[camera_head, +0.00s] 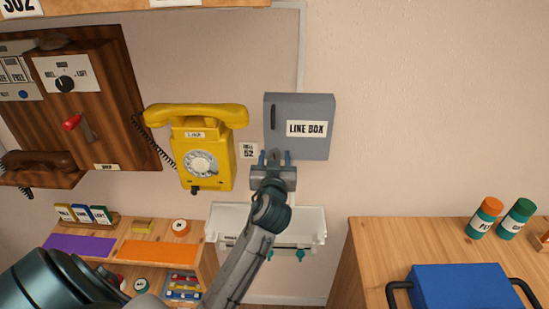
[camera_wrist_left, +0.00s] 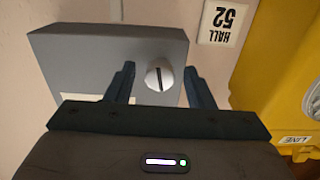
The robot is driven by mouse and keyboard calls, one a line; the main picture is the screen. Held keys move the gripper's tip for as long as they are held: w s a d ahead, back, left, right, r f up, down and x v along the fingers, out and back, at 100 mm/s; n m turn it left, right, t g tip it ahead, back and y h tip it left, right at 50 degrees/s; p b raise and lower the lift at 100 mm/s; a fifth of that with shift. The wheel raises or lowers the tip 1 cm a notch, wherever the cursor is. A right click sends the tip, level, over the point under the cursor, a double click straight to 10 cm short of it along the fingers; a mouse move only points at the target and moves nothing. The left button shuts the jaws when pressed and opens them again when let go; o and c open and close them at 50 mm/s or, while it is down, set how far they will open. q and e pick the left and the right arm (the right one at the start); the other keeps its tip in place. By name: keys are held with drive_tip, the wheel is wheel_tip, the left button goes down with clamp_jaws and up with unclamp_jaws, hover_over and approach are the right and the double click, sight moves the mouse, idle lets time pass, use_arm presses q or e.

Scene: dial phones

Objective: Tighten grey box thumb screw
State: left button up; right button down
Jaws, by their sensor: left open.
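The grey line box (camera_head: 318,142) is mounted on the wall, with a "LINE BOX" label and a dark handle on its front. My left gripper (camera_head: 273,157) is at its lower left corner, fingers pointing toward the box. In the left wrist view, the grey box (camera_wrist_left: 85,62) appears upside down, and the silver slotted thumb screw (camera_wrist_left: 159,75) shows on its face. The left gripper (camera_wrist_left: 161,88) is open, with one dark finger on each side of the screw and visible gaps between. In the head view the screw is hidden by the gripper. My right gripper is not in view.
A yellow dial phone (camera_head: 208,150) hangs left of the box, with a "HALL 52" plate (camera_head: 248,150) between them. A white tray (camera_head: 315,224) is on the wall below. A wooden cabinet (camera_head: 372,240) at right bears a blue case (camera_head: 462,287) and bottles.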

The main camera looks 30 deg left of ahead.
use_arm(q)
drive_tip(key=c, duration=1)
